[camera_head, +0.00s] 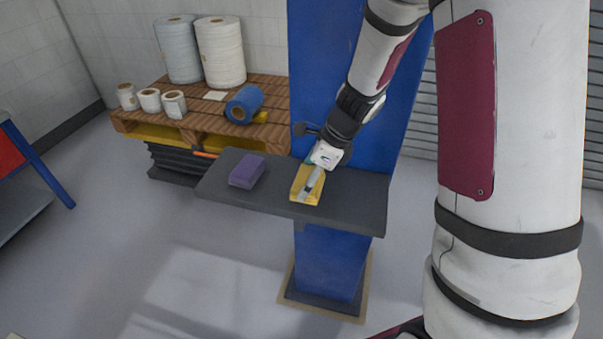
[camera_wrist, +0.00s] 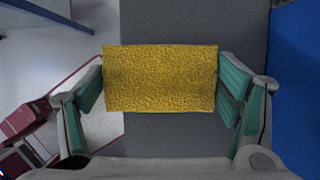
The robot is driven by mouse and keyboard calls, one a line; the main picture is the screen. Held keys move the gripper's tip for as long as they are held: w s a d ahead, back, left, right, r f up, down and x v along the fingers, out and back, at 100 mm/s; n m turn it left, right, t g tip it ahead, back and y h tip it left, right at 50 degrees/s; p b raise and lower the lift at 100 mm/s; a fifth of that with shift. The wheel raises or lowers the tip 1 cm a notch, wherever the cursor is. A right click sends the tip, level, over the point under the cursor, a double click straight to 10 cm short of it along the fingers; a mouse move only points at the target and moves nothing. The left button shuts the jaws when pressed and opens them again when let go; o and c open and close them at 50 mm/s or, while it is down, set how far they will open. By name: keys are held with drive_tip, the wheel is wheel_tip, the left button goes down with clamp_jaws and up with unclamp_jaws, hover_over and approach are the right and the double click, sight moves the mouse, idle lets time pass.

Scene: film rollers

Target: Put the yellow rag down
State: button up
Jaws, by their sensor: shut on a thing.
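The yellow rag (camera_head: 299,193) is a folded block at the right part of a dark grey shelf (camera_head: 343,205). My gripper (camera_head: 312,183) is over it, pointing down. In the wrist view, the rag (camera_wrist: 160,78) lies between the two green-padded fingers of my gripper (camera_wrist: 160,88), which press on its left and right ends. The grey shelf (camera_wrist: 165,135) shows below it. I cannot tell whether the rag touches the shelf or hangs just above it.
A purple folded rag (camera_head: 247,171) lies on the shelf to the left. A blue column (camera_head: 325,262) carries the shelf. Behind is a wooden pallet (camera_head: 188,88) with white rolls and a blue roll (camera_head: 244,104). The shelf between the rags is clear.

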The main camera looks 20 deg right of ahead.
sight(303, 167)
drive_tip(key=w, duration=0.4)
drive_tip(key=shift+w+f, duration=0.15)
drive_tip(key=shift+f, duration=0.05)
drive_tip(key=shift+w+f+p, duration=0.2)
drive_tip(key=shift+w+f, duration=0.15)
drive_tip(key=shift+f, duration=0.25)
drive_tip(key=shift+w+f+p, duration=0.15)
drive_tip(key=shift+w+f, duration=0.2)
drive_tip(key=shift+f, duration=0.65)
drive_tip(key=shift+f, duration=0.1)
drive_tip(key=o, duration=1.2)
drive_tip(key=shift+w, duration=0.1)
